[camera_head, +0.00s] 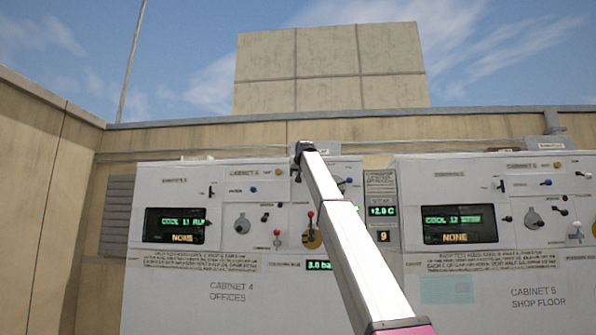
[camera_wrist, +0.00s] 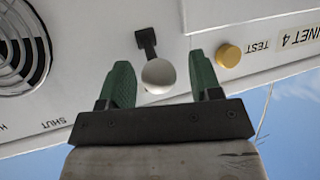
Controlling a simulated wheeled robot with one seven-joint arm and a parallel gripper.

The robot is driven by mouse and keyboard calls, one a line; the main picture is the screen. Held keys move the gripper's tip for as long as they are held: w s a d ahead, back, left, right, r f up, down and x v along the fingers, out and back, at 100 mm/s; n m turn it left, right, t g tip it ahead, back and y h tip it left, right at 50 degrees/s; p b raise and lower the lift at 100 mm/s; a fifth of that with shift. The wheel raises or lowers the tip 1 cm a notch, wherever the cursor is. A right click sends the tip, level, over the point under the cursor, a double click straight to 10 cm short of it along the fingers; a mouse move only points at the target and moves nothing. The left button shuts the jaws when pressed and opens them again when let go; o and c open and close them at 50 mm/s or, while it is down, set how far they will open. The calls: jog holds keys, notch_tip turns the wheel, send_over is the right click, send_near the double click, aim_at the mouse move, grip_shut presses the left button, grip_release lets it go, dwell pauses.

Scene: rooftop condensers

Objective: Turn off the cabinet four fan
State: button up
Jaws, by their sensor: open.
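Cabinet 4 (camera_head: 170,300) is a white panel labelled "CABINET 4 OFFICES", left of centre in the head view. Its green display (camera_head: 182,222) seems to read "COOL 11 RUN", with "NONE" below. In the wrist view a dark lever with a pale ball knob (camera_wrist: 158,76) sticks out of the panel; I cannot read a label for it. My gripper (camera_wrist: 162,70) is open, with one green finger on each side of the knob; contact cannot be told. In the head view my gripper (camera_head: 301,150) is at the cabinet's upper edge, its fingers hard to make out.
In the wrist view a yellow TEST button (camera_wrist: 229,55) is to the right and a round dark grille (camera_wrist: 18,45) to the left. Cabinet 4 also has a red-knobbed lever (camera_head: 310,214) and a grey dial (camera_head: 242,224). Cabinet 5 (camera_head: 420,310) stands to the right.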

grip_shut()
jog(key=shift+s+f, duration=0.1)
jog(key=shift+f, duration=0.05)
jog(key=shift+s+f+t, duration=0.25)
jog(key=shift+f+t, duration=0.2)
jog(key=shift+t, duration=0.45)
jog(key=f+n+t+y, duration=0.1)
jog(key=t, duration=0.1)
jog(key=f+n+t+y, duration=0.1)
jog(key=t, duration=0.2)
jog(key=f+t, duration=0.2)
jog(key=shift+w+n+t+y, duration=0.3)
jog(key=shift+n+y, duration=0.1)
jog(key=shift+r, duration=0.1)
